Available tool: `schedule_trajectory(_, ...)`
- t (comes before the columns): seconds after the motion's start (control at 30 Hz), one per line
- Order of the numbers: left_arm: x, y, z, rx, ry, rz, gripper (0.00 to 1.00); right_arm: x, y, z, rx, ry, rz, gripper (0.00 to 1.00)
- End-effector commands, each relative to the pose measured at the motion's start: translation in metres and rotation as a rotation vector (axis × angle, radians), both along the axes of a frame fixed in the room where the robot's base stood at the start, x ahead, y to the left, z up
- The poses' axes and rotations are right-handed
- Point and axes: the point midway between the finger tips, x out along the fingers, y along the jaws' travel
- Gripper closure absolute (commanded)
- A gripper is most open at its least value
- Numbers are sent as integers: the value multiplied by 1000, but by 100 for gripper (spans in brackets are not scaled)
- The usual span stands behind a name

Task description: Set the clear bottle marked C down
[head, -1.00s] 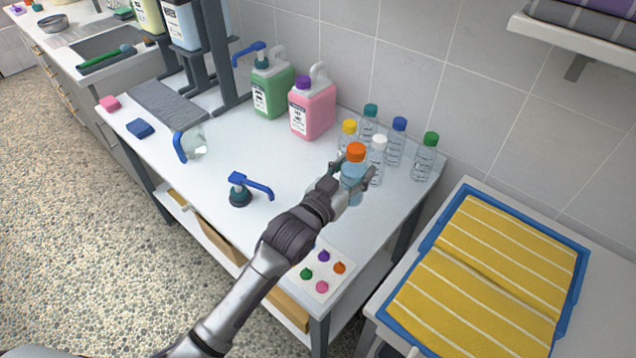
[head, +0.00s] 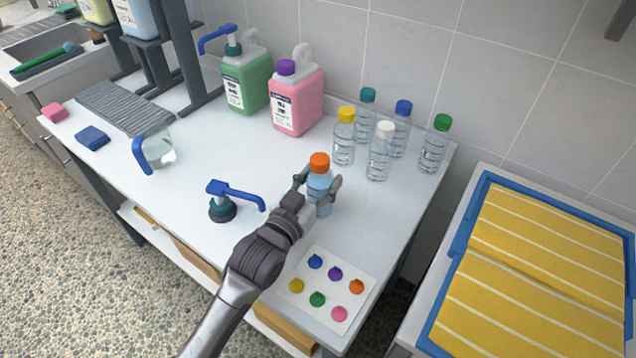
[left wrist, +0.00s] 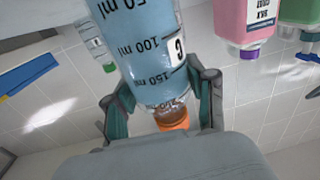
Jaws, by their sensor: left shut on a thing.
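The clear bottle marked C (head: 319,178) has an orange cap and light blue liquid. My left gripper (head: 318,188) is shut on it just below the cap, and the bottle is upright. In the left wrist view the bottle (left wrist: 138,45) sits between the fingers, with volume marks and a partly turned label. Its lower part is partly hidden by the gripper in the head view, so I cannot tell whether its base touches the white table (head: 250,160). My right gripper is not in view.
Several clear bottles with coloured caps, including a white-capped one (head: 379,152), stand behind. A pump head (head: 222,206) lies left of my gripper. A card with coloured spots (head: 325,290) lies in front. Green (head: 246,82) and pink (head: 296,98) jugs stand at the back.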

Motion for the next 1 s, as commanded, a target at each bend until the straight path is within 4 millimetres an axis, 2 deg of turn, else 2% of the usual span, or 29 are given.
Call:
schedule_trajectory(0.1, 0, 0, 2, 0, 0, 0, 96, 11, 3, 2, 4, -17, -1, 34)
schedule_trajectory(0.27, 0, 0, -3, 1, 2, 0, 96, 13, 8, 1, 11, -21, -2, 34)
schedule_trajectory(0.3, 0, 0, -4, 2, 4, 0, 41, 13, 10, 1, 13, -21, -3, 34)
schedule_trajectory(0.43, 0, 0, -3, 2, 4, 0, 19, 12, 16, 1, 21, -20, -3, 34)
schedule_trajectory(0.83, -1, 1, 2, 1, 2, 0, 19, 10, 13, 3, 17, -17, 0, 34)
schedule_trajectory(1.0, -25, 14, 0, 2, 4, 0, 19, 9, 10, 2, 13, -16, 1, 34)
